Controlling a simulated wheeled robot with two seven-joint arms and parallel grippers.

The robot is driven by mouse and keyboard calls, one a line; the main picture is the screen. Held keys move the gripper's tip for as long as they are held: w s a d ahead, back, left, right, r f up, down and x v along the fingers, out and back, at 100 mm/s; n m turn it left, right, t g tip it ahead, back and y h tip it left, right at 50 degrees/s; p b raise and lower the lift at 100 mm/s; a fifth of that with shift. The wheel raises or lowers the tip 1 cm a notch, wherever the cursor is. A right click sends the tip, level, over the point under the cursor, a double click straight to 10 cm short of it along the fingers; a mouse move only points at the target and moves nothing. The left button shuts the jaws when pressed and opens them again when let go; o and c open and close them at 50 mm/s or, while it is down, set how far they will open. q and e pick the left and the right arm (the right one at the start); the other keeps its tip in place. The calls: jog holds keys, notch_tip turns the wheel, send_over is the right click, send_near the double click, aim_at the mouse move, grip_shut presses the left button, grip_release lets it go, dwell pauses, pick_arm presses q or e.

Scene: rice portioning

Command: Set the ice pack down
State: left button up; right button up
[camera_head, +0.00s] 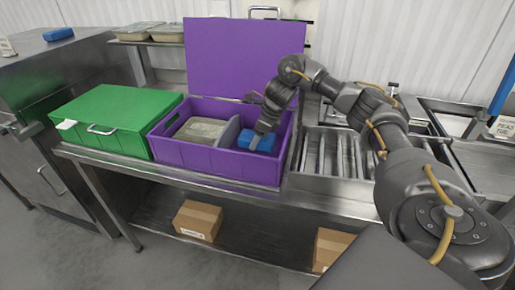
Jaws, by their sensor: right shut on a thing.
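The blue ice pack (254,140) is inside the open purple box (217,159), in the compartment to the right of a grey divider (229,131). My right gripper (263,131) reaches down into that compartment and is shut on the ice pack. Whether the pack touches the box floor I cannot tell. A lidded tray (200,130) lies in the left compartment. The purple lid (243,57) stands upright at the back. My left gripper is not in view.
A closed green box (110,118) stands left of the purple box on the steel counter. Another blue pack (58,34) lies on the steel cabinet at far left. A metal rack tray (330,155) is to the right. Cardboard boxes (198,220) sit on the lower shelf.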

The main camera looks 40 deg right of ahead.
aim_at(258, 146)
notch_tip(258, 146, down, 3)
jog(key=shift+s+a+f+b, duration=0.1)
jog(key=shift+s+a+b, duration=0.05)
jog(key=shift+b, duration=0.25)
jog(key=shift+f, duration=0.45)
jog(key=shift+f, duration=0.1)
jog(key=o, duration=1.2)
